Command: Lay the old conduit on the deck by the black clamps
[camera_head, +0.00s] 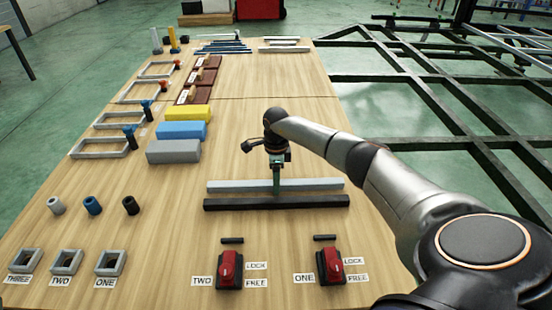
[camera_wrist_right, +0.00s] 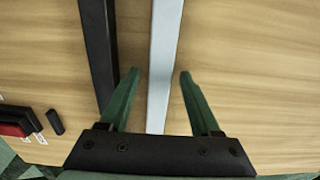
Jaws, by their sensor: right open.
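A long light grey bar (camera_head: 240,185) and a long black bar (camera_head: 240,204) lie side by side on the wooden deck; I cannot tell for sure which is the old conduit. My right gripper (camera_head: 277,186) points down over the bars, open. In the right wrist view the grey bar (camera_wrist_right: 163,60) passes between the open fingers (camera_wrist_right: 158,78), and the black bar (camera_wrist_right: 98,45) lies left of them. Contact cannot be told. Nearer are two black clamps with red levers, TWO (camera_head: 229,268) and ONE (camera_head: 329,265), marked LOCK and FREE. My left gripper is out of view.
Small black blocks (camera_head: 232,240) lie behind each clamp. Yellow, blue and grey blocks (camera_head: 174,152) stand left of my gripper, with grey frames (camera_head: 102,147) beyond. Short tubes (camera_head: 93,205) and square sockets (camera_head: 66,262) are at near left.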

